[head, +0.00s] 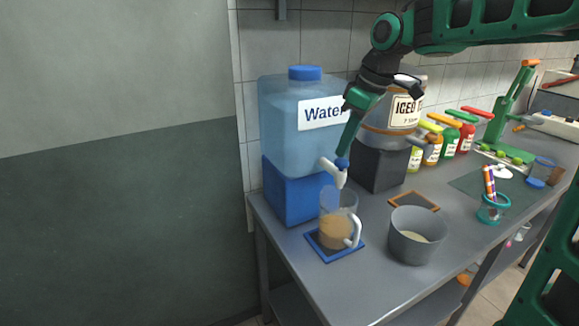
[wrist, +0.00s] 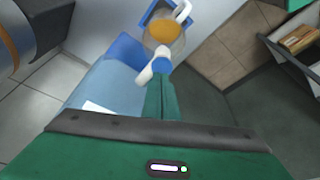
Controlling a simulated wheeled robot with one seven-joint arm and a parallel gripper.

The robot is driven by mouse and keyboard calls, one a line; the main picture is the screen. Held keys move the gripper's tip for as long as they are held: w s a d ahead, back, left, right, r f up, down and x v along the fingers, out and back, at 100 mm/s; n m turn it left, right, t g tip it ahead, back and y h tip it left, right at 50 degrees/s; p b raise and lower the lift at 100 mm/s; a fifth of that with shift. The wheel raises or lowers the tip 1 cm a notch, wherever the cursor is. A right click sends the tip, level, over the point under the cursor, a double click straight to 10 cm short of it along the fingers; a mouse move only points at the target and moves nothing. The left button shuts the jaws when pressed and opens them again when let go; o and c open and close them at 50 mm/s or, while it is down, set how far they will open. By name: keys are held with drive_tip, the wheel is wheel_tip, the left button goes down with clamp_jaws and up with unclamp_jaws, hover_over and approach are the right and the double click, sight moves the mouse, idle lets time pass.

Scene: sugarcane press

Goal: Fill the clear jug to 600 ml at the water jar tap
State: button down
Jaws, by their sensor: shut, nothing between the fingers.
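The water jar (head: 290,125) is a clear blue tank on a blue stand (head: 292,190), labelled "Water". Its white tap (head: 331,172) with a blue top points down over the clear jug (head: 327,205). The jug stands upright on a blue-edged dark mat (head: 330,254), its white handle toward the right front. Its lower part looks tan; I cannot read a level or make out a stream. My gripper (head: 343,160) is shut and empty, its tips at the tap's blue top; contact is unclear. The wrist view shows the tap (wrist: 155,67) and jug (wrist: 178,45) beyond my fingers (wrist: 161,90).
A grey pot (head: 417,246) stands right of the jug, with a brown-edged mat (head: 414,200) behind it. An iced-drink dispenser (head: 380,165) stands right of the water jar. Several coloured bottles (head: 450,138) and a green press (head: 510,105) line the back. The counter's front left is clear.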

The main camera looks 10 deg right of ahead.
drive_tip(key=shift+f, duration=0.8)
idle(7.2)
